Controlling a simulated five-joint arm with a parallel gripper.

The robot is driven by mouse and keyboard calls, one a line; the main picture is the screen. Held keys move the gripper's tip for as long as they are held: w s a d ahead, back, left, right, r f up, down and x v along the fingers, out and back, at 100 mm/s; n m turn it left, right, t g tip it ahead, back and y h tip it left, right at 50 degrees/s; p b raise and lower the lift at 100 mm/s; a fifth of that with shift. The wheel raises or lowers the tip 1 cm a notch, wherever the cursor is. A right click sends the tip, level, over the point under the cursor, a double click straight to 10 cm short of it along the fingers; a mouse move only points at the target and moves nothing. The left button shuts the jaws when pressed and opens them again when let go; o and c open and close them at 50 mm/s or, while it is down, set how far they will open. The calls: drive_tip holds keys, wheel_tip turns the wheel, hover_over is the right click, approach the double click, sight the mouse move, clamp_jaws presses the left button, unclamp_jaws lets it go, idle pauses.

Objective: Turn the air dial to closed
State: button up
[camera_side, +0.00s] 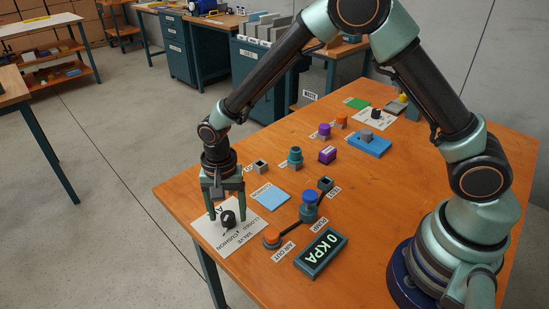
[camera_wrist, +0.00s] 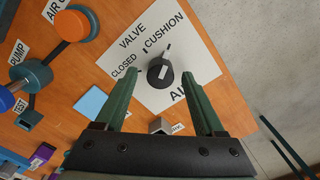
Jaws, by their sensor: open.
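The black air dial (camera_side: 228,220) stands on a white card (camera_side: 207,236) near the table's left corner; it also shows in the wrist view (camera_wrist: 158,76). The card (camera_wrist: 200,58) carries the words VALVE, CUSHION, CLOSED and a partly hidden word starting with A. In the wrist view my gripper (camera_wrist: 163,80) shows a gap between each finger and the dial.
An orange button (camera_side: 271,237), a blue pump knob (camera_side: 309,196) and a display reading 0 KPA (camera_side: 322,251) stand right of the card. A light blue square (camera_side: 270,197) lies close by. Several small parts stand farther back. The table edge is just left of the card.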

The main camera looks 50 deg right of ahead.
clamp_jaws()
drive_tip(key=shift+n, duration=0.3)
drive_tip(key=n, duration=1.1)
drive_tip(key=shift+a+n, duration=0.1)
drive_tip(key=shift+n, duration=0.3)
drive_tip(key=n, duration=1.1)
drive_tip(key=shift+a, duration=0.1)
drive_tip(key=shift+n, duration=0.4)
